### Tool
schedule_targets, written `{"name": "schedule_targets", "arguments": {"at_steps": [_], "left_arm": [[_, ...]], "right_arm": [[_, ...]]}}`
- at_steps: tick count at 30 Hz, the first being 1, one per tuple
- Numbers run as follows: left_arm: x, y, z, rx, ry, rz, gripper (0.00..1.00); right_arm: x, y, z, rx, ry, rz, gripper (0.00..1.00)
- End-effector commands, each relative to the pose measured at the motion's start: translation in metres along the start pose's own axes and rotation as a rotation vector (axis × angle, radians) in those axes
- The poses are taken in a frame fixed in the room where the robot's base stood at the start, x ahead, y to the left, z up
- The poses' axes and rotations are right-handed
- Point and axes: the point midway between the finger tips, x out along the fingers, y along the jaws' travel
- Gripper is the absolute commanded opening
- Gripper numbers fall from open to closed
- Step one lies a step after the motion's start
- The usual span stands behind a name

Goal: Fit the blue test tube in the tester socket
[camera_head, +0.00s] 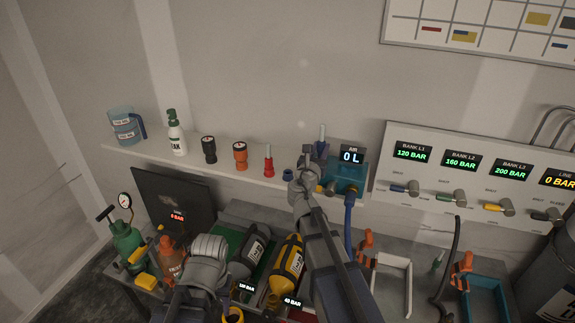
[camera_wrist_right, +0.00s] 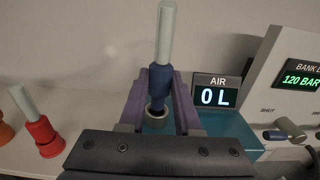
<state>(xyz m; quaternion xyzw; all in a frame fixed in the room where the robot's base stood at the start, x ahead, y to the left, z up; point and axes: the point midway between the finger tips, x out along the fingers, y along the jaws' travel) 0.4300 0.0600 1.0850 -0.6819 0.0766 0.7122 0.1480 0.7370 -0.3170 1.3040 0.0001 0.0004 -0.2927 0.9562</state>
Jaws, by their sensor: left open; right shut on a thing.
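The blue test tube, with a blue lower body and a pale grey upper stem, stands about upright between the purple fingers of my right gripper (camera_wrist_right: 158,100). Its blue part (camera_wrist_right: 160,82) meets a grey ring, the tester socket (camera_wrist_right: 157,118), on the teal tester (camera_wrist_right: 225,125). I cannot tell how deep its end sits. In the head view, the tube's stem (camera_head: 322,133) rises above my right gripper (camera_head: 314,152), at the left end of the tester (camera_head: 346,172), whose display reads 0 L. My left gripper (camera_head: 207,250) is low over the bench, empty; its fingers are hard to make out.
A shelf (camera_head: 220,166) at left holds a jug (camera_head: 122,125), a spray bottle (camera_head: 175,132), and black, orange and red fittings (camera_head: 268,160). Yellow (camera_head: 287,268) and dark cylinders lie on the bench below. A gauge panel (camera_head: 470,165) stands right of the tester.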

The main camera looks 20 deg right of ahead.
Motion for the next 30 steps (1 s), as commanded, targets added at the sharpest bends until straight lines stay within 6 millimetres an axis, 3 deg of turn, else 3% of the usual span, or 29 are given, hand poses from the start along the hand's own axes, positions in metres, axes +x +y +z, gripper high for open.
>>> {"name": "schedule_targets", "arguments": {"at_steps": [28,29,30], "left_arm": [[0.024,0.002,-0.001,0.000,0.000,0.000,0.50],[0.024,0.002,-0.001,0.000,0.000,0.000,0.50],[0.022,0.002,-0.001,0.000,0.000,0.000,0.50]], "right_arm": [[0.000,0.000,-0.024,0.000,0.000,0.000,0.00],[0.000,0.000,-0.024,0.000,0.000,0.000,0.33],[0.000,0.000,-0.023,0.000,0.000,0.000,0.38]]}}
